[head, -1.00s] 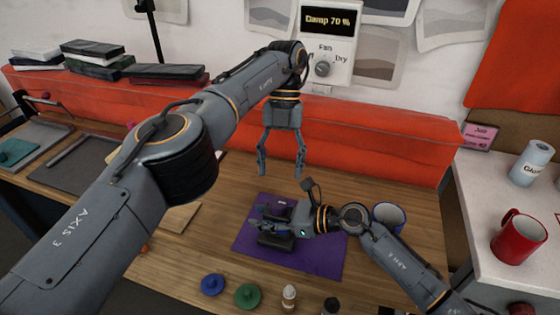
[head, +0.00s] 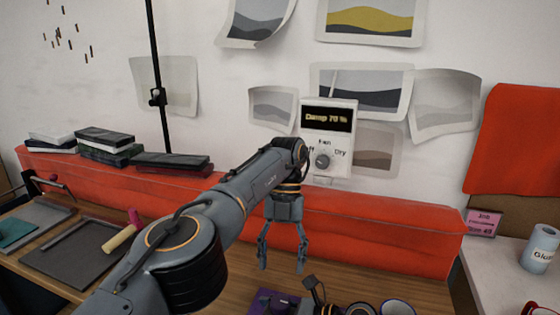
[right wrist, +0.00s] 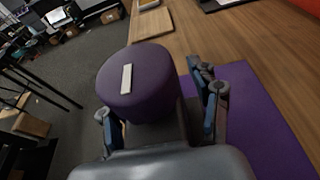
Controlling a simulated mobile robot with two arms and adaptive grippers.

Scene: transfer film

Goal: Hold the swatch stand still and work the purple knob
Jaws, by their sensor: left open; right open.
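The purple knob (right wrist: 138,78), a round block with a white bar on top, fills the middle of the right wrist view. My right gripper (right wrist: 160,108) is open, with one finger on each side of the knob; I cannot tell whether they touch it. Only a dark part of the swatch stand (head: 284,306) shows at the bottom edge of the head view, on a purple mat (head: 260,303). The rest is cut off. My left gripper (head: 283,262) is open and empty, pointing down above the bench, behind the mat.
A wall box (head: 330,138) reads "Damp 70 %" above a grey dial (head: 322,160). A red padded rail (head: 380,232) runs behind the bench. Dark boxes (head: 105,140) are stacked at left. A glue jar (head: 540,247) stands on the right counter.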

